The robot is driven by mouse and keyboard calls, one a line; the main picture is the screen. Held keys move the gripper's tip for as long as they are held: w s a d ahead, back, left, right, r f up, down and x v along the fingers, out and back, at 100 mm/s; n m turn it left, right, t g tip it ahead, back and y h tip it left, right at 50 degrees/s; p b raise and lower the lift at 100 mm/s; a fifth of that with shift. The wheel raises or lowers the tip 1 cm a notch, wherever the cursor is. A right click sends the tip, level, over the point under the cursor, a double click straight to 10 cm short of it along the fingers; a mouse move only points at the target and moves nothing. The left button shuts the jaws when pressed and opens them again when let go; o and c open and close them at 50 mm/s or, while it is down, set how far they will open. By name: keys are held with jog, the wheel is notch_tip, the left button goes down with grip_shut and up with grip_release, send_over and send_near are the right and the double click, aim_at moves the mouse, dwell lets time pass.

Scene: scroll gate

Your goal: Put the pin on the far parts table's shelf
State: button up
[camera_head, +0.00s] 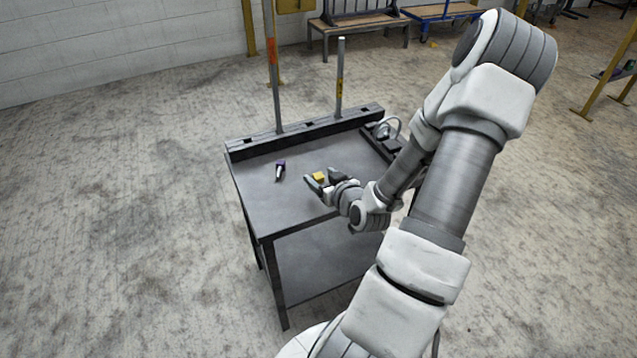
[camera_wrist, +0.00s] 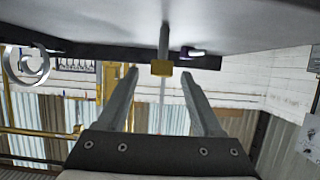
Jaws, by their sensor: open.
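A small yellow block (camera_head: 319,176) is at my gripper on the dark table (camera_head: 262,205). In the wrist view the yellow block (camera_wrist: 162,68) shows between the fingertips, with a grey shaft in line with it; I cannot tell if they are one piece. A small purple, black and white piece (camera_head: 280,170) lies left of it, also in the wrist view (camera_wrist: 192,52). I cannot tell which is the pin. My gripper (camera_head: 321,181) is open, its fingers (camera_wrist: 159,74) apart on either side of the yellow block. Which table is the far parts table is unclear.
Two upright posts, one with an orange band (camera_head: 272,60) and one with a yellow label (camera_head: 340,85), rise at the table's back ledge. A dark fixture with a pale ring (camera_head: 387,127) stands at the back right. A lower shelf (camera_head: 325,262) is bare where visible. Benches (camera_head: 358,22) stand behind.

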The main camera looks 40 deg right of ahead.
aim_at(316, 174)
jog(key=b+x, duration=0.1)
jog(key=x, duration=0.4)
jog(key=shift+b, duration=0.3)
grip_shut()
